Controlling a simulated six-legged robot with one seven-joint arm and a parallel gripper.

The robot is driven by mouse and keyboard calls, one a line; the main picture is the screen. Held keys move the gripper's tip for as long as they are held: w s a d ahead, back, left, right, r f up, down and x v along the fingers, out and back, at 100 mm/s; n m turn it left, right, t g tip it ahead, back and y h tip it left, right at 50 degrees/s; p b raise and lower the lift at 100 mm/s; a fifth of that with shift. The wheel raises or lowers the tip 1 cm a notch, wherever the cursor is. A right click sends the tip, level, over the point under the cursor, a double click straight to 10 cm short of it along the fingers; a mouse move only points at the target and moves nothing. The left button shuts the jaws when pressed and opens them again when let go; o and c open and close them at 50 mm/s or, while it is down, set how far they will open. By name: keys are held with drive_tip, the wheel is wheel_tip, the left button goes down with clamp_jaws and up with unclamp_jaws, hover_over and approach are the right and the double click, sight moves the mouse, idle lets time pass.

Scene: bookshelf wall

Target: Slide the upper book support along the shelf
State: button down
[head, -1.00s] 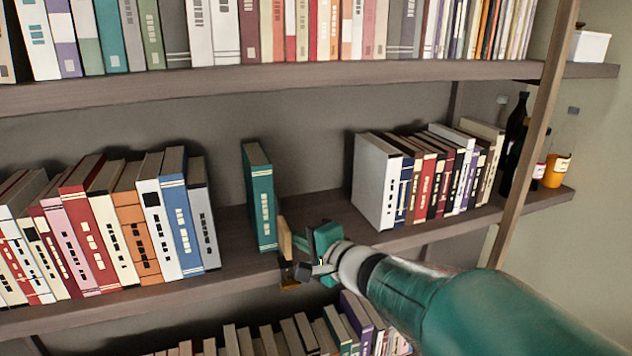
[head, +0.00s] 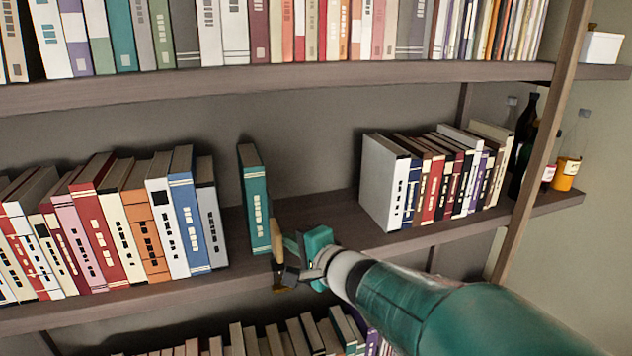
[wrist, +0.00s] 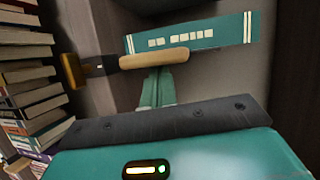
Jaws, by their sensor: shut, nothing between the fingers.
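The upper book support seems to be the small piece with an upright tan wooden handle (head: 275,236) and a brass-coloured foot at the middle shelf's front edge. In the wrist view, its handle (wrist: 155,59) lies across the picture, with a dark bracket and brass end at left. A lone green book (head: 255,200) stands upright just behind and left of it. My gripper (head: 292,250) is shut and empty, close against the handle's right side in the head view. Its teal fingers (wrist: 157,92) reach up to the handle in the wrist view; exact contact is hard to tell.
A book row ends with a grey book (head: 211,225) left of the green book, with a narrow gap between. A white book (head: 385,182) starts the right row. The shelf between (head: 325,210) is bare. Bottles (head: 567,172) stand far right behind a post.

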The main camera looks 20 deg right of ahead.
drive_tip(key=shift+a, duration=2.75)
drive_tip(key=shift+d, duration=2.15)
